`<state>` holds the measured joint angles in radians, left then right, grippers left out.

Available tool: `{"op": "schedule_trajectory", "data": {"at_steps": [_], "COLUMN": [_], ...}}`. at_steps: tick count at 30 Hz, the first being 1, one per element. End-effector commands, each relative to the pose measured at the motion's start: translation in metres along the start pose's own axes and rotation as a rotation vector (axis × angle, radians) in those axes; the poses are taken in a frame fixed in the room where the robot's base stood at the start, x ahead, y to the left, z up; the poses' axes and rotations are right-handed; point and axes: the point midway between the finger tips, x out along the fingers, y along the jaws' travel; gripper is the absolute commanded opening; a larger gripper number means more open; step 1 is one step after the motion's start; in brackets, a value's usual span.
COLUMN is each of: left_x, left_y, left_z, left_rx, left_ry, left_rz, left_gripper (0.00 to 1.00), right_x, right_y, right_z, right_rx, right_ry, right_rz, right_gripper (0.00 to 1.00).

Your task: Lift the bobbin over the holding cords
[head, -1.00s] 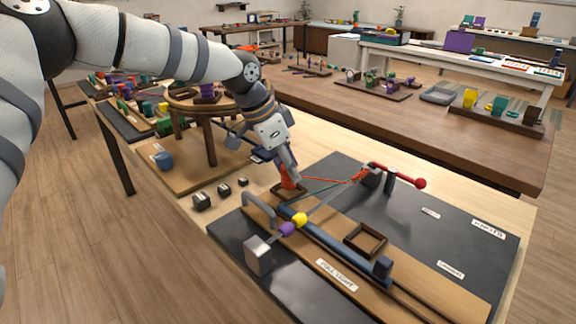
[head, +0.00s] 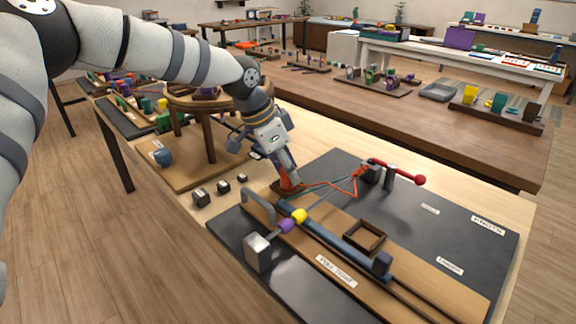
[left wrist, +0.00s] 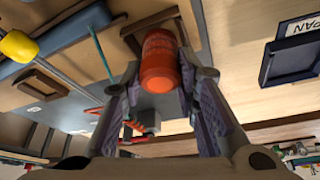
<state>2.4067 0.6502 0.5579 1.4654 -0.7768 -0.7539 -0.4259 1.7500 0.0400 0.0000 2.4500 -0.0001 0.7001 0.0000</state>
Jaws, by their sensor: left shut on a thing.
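The orange-red bobbin (head: 287,182) is in the jaws of my left gripper (head: 288,174), at the near end of the board's wooden strip. In the left wrist view the bobbin (left wrist: 160,58) stands between both fingers (left wrist: 163,82). A small brown square frame (head: 277,188) is beneath or around it; I cannot tell whether the bobbin rests in it. A grey cord (head: 322,201) with yellow (head: 299,216) and purple (head: 286,226) beads crosses to the metal block (head: 258,252). My right gripper is not in view.
An empty square frame (head: 365,236) and a blue bar (head: 335,239) lie on the board. A grey hoop (head: 258,205) stands near the bobbin. A red-knobbed lever (head: 420,180) is by the post. The dark mat (head: 440,222) is mostly clear at right.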

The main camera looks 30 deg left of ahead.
Motion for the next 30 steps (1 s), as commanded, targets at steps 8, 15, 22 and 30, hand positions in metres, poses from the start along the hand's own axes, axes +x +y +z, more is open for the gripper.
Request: {"op": "schedule_trajectory", "data": {"at_steps": [8,15,22,30], "left_x": [0.002,0.002,0.001,-0.056], "left_y": [0.0,0.0,0.0,-0.001], "left_z": [0.001,0.001,0.001,-0.001], "left_rx": [0.0,0.0,0.0,0.001], "left_ry": [0.001,0.001,0.001,0.006], "left_rz": [-0.001,-0.001,-0.001,-0.005], "left_gripper": [0.0,0.52,0.52,0.52], "right_x": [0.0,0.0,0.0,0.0], "right_y": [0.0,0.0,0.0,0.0], "right_z": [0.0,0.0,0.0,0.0], "right_rx": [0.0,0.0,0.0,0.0], "right_ry": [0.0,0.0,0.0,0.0], "right_rz": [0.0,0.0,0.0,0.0], "right_gripper": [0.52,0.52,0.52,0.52]}}
